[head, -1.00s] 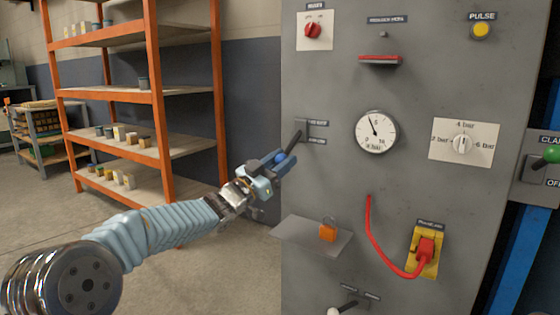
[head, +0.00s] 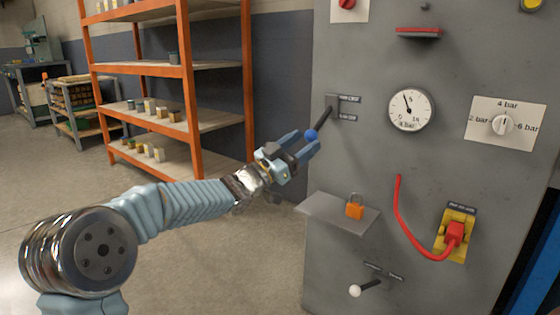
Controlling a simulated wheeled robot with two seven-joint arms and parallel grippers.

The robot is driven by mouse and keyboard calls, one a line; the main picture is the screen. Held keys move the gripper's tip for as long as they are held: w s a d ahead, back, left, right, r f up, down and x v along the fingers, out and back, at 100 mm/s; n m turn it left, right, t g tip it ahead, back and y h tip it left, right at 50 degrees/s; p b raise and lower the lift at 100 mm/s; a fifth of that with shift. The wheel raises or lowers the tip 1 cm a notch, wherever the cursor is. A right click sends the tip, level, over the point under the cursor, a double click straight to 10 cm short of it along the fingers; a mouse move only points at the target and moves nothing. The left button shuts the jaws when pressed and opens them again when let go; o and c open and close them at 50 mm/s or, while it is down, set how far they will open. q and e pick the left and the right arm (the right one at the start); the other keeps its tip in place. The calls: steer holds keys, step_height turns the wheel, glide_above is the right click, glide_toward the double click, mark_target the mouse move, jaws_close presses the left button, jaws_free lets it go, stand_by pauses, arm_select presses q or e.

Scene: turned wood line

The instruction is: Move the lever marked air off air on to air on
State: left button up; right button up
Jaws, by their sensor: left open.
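A black lever with a blue ball knob (head: 311,134) sticks out from the grey panel (head: 350,160), tilted down and left. Two small labels (head: 348,108) stand beside its pivot, too small to read. A second lever with a white ball knob (head: 355,291) is low on the panel, pointing left, with two unreadable labels above it. I cannot tell by the lettering which lever is marked air off air on. My left gripper (head: 306,143) is open, its fingertips close to the blue knob; I cannot tell whether they touch. My right gripper is not in view.
A small shelf (head: 330,212) with an orange padlock (head: 355,207) juts out below the blue-knob lever. A red cable (head: 405,232) hangs to a yellow socket. A pressure gauge (head: 410,110) and a dial (head: 503,122) are to the right. Orange shelving (head: 187,100) stands at left.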

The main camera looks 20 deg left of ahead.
arm_select(q)
steer(key=v, duration=1)
steer(key=shift+s+f, duration=0.15)
steer(key=shift+f, duration=0.05)
